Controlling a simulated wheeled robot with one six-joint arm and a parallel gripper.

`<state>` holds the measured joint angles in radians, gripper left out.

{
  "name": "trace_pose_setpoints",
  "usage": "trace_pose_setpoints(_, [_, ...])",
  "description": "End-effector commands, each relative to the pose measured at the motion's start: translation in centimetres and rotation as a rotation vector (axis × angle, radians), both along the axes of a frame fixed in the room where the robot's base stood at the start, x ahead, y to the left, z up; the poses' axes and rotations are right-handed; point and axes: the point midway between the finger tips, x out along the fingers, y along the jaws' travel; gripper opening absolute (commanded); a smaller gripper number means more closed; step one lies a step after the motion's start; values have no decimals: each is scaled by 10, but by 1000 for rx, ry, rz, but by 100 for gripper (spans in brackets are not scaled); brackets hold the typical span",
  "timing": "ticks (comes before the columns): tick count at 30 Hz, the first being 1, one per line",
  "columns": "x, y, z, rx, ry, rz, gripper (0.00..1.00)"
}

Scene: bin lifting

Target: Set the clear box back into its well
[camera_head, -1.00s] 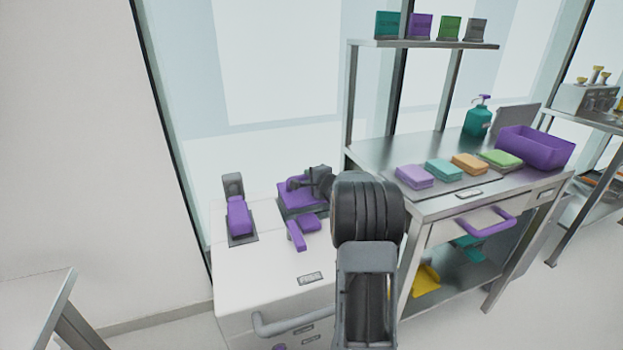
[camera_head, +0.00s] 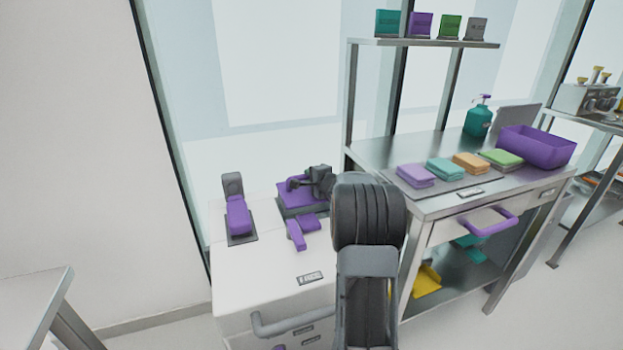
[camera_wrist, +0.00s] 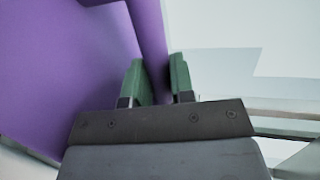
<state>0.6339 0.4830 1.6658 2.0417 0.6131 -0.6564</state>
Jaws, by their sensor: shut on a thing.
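My gripper (camera_wrist: 158,62) shows in the wrist view with its two green fingers shut on the edge of a large purple object (camera_wrist: 60,70). That object fills the left of the wrist view and its full shape is cut off. In the head view my gripper (camera_head: 318,182) is over the white counter, at a purple block-like object (camera_head: 298,203); the arm partly hides this spot. I cannot make out a see-through box or a well in either view.
The white counter (camera_head: 265,270) also holds a purple item on a dark plate (camera_head: 238,215) and small purple pieces (camera_head: 296,236). To the right, a steel table (camera_head: 385,152) carries folded cloths (camera_head: 445,168), a teal pump bottle (camera_head: 478,121) and a purple bin (camera_head: 537,150).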

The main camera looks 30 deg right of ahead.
Motion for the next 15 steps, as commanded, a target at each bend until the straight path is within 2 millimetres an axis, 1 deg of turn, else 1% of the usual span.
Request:
trace_pose_setpoints(5, [0, 0, 2, -1, -3, 0, 0])
trace_pose_setpoints(6, [0, 0, 2, -1, -3, 0, 24])
trace_pose_setpoints(15, [0, 0, 1, 0, -1, 0, 53])
